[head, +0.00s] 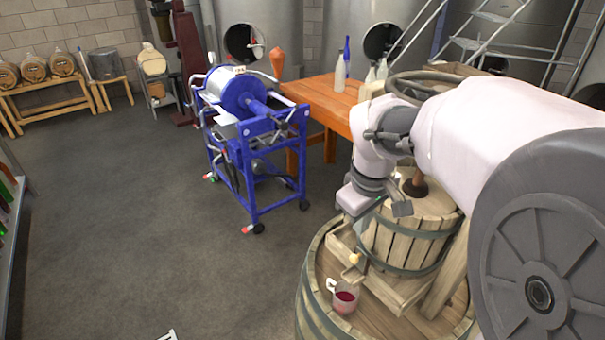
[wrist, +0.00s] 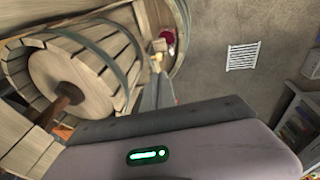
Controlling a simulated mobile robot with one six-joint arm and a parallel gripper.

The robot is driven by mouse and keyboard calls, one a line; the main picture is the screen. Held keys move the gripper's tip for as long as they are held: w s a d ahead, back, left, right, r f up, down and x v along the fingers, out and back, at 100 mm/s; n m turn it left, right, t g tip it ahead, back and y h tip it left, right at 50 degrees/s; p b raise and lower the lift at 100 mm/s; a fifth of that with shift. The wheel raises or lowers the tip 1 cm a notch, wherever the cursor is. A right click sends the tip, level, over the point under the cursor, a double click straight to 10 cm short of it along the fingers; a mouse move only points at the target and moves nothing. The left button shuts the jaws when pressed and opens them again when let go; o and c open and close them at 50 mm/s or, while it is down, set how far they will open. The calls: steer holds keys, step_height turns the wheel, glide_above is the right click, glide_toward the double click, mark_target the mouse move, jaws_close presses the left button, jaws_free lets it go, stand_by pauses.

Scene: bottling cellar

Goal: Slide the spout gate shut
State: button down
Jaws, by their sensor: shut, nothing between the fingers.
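The wooden basket press (head: 405,240) stands on a barrel. Its spout (head: 353,272) sticks out at the front low edge, with a small pale yellow knob (head: 355,258) that looks like the gate's handle. The knob also shows in the wrist view (wrist: 157,57), just beyond my fingertips. A glass mug with red liquid (head: 344,297) stands on the barrel top below the spout. My gripper (head: 362,219) is shut and empty, above and behind the knob in the head view, apparently apart from it. I cannot tell how far the gate is open.
The barrel top (head: 390,316) has bare room around the mug. The press basket stands close beside my gripper. A blue wheeled machine (head: 250,140) and a wooden table with bottles (head: 325,95) stand behind. The floor at left is clear.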

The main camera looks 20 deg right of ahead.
steer(key=b+x, duration=0.4)
steer(key=x, duration=1)
steer(key=shift+w, duration=0.2)
step_height(320, 180, down, 4)
steer(key=b, duration=0.3)
steer(key=shift+s+r, duration=0.1)
steer(key=p+v, duration=0.3)
steer(key=shift+w+r, duration=0.25)
steer(key=shift+w, duration=0.05)
steer(key=w+d+r+p+v, duration=0.15)
steer(key=p+v, duration=0.25)
steer(key=v, duration=0.6)
glide_above(352, 260)
steer(key=s+a, duration=0.2)
steer(key=s, duration=0.2)
steer(key=shift+w+d+f, duration=0.25)
